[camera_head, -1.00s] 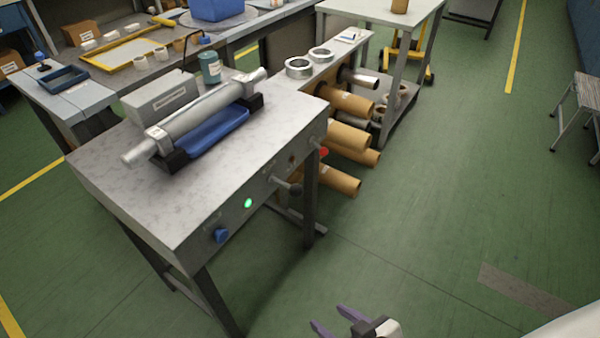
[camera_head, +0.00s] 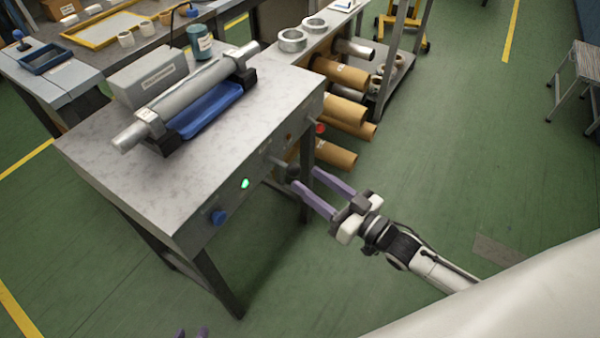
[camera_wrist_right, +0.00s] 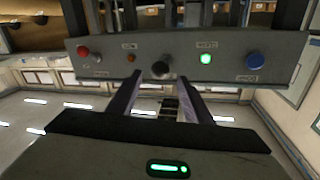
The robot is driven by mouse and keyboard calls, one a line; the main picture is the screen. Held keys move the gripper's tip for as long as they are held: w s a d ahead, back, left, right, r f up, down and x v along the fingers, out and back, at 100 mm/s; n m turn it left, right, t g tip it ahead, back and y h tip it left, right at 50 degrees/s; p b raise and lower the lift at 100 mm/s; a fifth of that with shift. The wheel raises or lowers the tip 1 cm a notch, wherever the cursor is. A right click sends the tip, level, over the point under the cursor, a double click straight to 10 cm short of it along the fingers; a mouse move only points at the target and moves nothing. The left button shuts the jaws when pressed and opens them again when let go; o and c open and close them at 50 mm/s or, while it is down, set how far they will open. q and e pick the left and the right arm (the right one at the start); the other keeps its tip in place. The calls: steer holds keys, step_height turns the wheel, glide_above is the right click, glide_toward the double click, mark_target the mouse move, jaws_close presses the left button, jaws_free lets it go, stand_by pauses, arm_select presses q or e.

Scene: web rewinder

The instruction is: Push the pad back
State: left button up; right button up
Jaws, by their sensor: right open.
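A blue pad (camera_head: 208,112) lies in a black cradle beside the silver roller (camera_head: 190,97) on top of the grey machine table. A black knob (camera_head: 292,172) sticks out of the table's front panel; it also shows in the right wrist view (camera_wrist_right: 160,69). My right gripper (camera_head: 306,179) is open and empty, its purple fingers pointing at the panel close to this knob. In the right wrist view (camera_wrist_right: 157,92) the knob appears between the fingertips; contact cannot be told.
The panel also carries a blue knob (camera_head: 218,217), a lit green lamp (camera_head: 245,183) and a red button (camera_head: 320,128). A rack with brown cores (camera_head: 345,110) stands behind the table's right side.

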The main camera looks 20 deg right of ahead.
mark_target(299, 173)
steer(key=shift+x, duration=2.2)
jaws_close()
